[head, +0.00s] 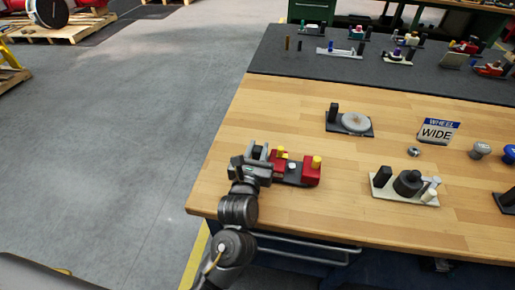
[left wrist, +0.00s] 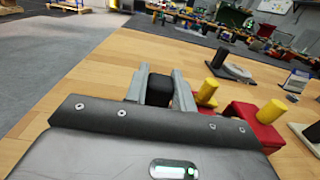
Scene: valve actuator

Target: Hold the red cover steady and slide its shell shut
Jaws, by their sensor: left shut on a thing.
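The red cover is in two blocks on a dark base (head: 292,181) near the table's left front edge. The right red block (head: 312,173) carries a yellow peg (head: 316,162); the left red block (head: 276,164) carries another yellow peg (head: 281,153). A gap with a small white knob (head: 292,166) lies between the blocks. My left gripper (head: 262,153) is at the left end of this device. In the left wrist view its fingers (left wrist: 158,85) are shut on a black post (left wrist: 159,91) beside the red blocks (left wrist: 246,118). The post's foot is hidden. My right gripper is not in view.
A dark plate with a grey disc (head: 355,123) stands behind. More devices line the dark mat (head: 300,66) at the back. Bare wood lies around the red device.

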